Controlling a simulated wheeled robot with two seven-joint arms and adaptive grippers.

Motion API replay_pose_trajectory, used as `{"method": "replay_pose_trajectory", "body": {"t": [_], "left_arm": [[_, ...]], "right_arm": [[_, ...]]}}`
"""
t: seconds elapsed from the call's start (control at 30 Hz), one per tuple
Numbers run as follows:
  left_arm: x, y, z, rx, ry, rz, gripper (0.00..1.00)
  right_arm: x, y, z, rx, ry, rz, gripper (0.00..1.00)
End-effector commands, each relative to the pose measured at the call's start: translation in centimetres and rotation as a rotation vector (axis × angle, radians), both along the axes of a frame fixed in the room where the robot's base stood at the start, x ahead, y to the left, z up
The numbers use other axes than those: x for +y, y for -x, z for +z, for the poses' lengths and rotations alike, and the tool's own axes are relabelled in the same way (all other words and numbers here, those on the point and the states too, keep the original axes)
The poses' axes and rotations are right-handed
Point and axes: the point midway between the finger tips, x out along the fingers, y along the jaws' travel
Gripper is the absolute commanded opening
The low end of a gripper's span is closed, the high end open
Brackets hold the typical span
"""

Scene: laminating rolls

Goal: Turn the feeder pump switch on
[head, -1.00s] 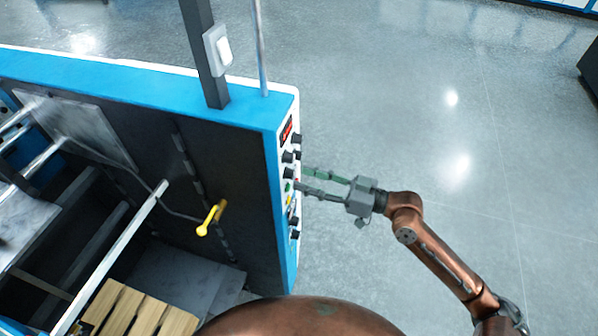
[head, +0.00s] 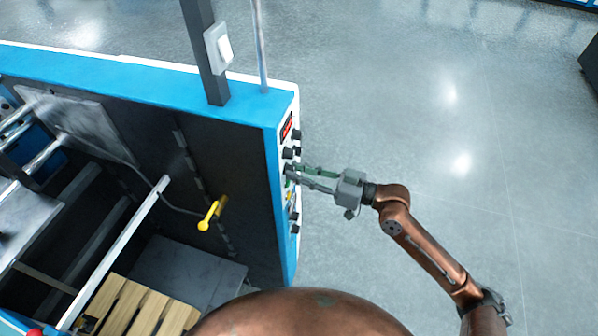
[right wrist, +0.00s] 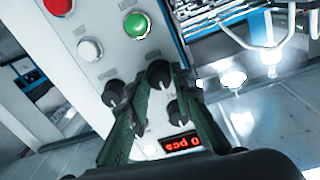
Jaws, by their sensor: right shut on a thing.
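The control panel (head: 289,190) is on the narrow white end face of the blue machine, with black knobs and coloured buttons. In the right wrist view it shows a black rotary knob (right wrist: 159,72) between my fingertips, below a green button (right wrist: 137,25). My right gripper (head: 290,174) reaches the panel from the right; in the right wrist view its green fingers (right wrist: 158,88) are shut on that knob and hide part of it. The knob's label is unreadable, so I cannot tell whether it is the feeder pump switch. My left gripper is not in view.
Other black knobs (right wrist: 115,93) sit close beside the fingers, with a white button (right wrist: 89,50) and a red button (right wrist: 58,6) farther along. A red-lit display (right wrist: 181,143) is near the gripper. Open floor (head: 430,120) lies right of the machine.

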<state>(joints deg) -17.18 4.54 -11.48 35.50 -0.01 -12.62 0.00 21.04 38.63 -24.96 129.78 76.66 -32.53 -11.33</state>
Motion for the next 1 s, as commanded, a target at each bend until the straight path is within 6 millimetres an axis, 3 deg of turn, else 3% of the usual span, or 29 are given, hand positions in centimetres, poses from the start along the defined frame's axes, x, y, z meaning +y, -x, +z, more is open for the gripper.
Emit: {"method": "replay_pose_trajectory", "body": {"t": [0.1,0.53,1.0], "left_arm": [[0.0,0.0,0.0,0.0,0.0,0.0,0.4],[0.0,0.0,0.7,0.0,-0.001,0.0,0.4],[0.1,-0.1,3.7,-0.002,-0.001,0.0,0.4]], "right_arm": [[0.0,0.0,0.0,0.0,0.0,0.0,0.0],[0.0,0.0,0.2,0.069,-0.022,0.0,0.0],[-0.1,-0.1,0.4,0.438,-0.141,-0.002,0.0]]}}
